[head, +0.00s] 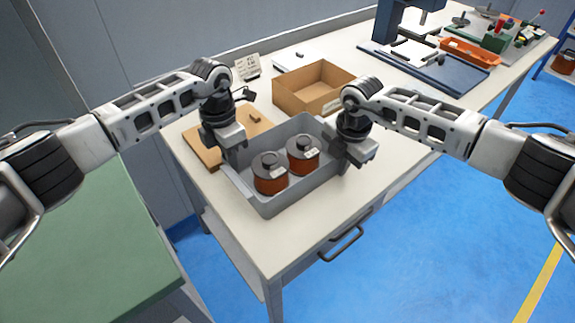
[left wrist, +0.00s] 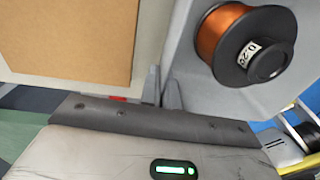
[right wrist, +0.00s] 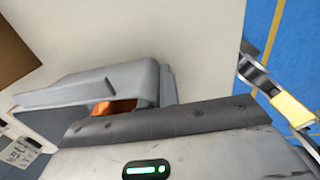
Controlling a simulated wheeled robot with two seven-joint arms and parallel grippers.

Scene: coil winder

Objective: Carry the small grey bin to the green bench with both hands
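The small grey bin (head: 305,190) is on the white table, its base looking at table level. It holds two copper-wound spools with dark flanges, a front one (head: 270,180) and a back one (head: 303,160). My left gripper (head: 234,165) is at the bin's left wall; in the left wrist view its fingers (left wrist: 162,92) close around the wall's edge. My right gripper (head: 343,165) is at the right wall; in the right wrist view its fingers (right wrist: 160,85) sit close together on the rim. The green bench (head: 85,245) is at the lower left, its top empty.
The white table (head: 290,235) has a brown board (head: 200,148) beside the bin and an open cardboard box (head: 305,103) behind it. A drawer handle (head: 345,243) juts from the table's front. A gap of floor separates table and bench.

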